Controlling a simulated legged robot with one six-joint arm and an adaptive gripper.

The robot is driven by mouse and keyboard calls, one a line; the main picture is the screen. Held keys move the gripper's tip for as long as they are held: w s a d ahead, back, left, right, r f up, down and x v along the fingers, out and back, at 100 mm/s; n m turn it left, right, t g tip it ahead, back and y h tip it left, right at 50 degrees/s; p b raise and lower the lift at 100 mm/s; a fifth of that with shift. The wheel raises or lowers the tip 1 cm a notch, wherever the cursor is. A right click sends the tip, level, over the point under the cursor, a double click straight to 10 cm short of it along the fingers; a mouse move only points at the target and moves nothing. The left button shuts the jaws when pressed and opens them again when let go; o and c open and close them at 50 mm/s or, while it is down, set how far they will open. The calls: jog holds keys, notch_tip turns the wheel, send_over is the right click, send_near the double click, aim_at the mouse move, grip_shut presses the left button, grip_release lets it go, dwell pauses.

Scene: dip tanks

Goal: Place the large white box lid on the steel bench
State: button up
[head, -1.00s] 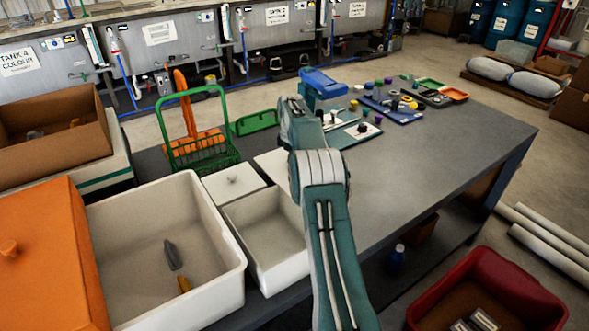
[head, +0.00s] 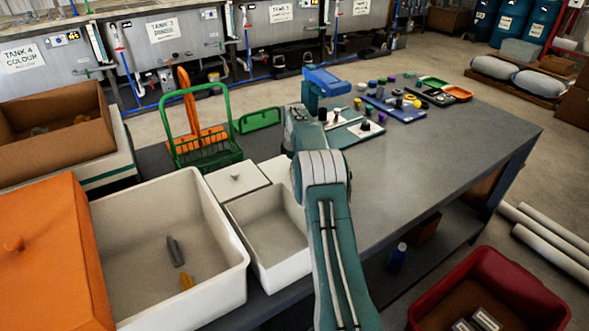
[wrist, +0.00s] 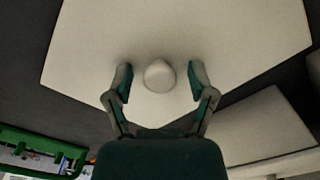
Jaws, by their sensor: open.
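The large white lid (wrist: 200,40) fills most of the wrist view, a flat pale panel with a round knob (wrist: 160,76). My gripper (wrist: 160,78) is open, with one finger on each side of the knob and a gap on both sides. Whether the fingertips reach down to knob height I cannot tell. In the head view, a white panel (head: 276,168) just left of my arm appears to be part of this lid; the arm hides the rest and the gripper. The grey steel bench (head: 440,150) extends to the right.
A smaller knobbed white lid (head: 236,180) lies beside an open white box (head: 262,262). A larger white box (head: 120,200) holds small parts. The bench's right part is clear.

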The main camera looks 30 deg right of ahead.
notch_tip(320, 180, up, 11)
jog(key=s+a+r+m+t, duration=0.15)
jog(key=s+a+r, duration=0.25)
jog(key=a+r, duration=0.65)
jog(key=s+a+r+m+t, duration=0.1)
jog(key=s+a+r+m, duration=0.2)
jog(key=s+a+r, duration=0.6)
jog(key=s+a+f+m+t, duration=0.1)
jog(key=s+a+f, duration=0.2)
jog(key=s, duration=0.5)
jog(key=s+a+f+m+t, duration=0.1)
jog(key=s+a+f+m, duration=0.1)
jog(key=s, duration=0.7)
jog(key=s+a+f+m+t, duration=0.1)
jog(key=s+a+f, duration=0.3)
jog(key=s, duration=0.5)
jog(key=shift+s+a+f, duration=0.15)
jog(key=shift+a+f, duration=0.05)
jog(key=shift+a, duration=0.4)
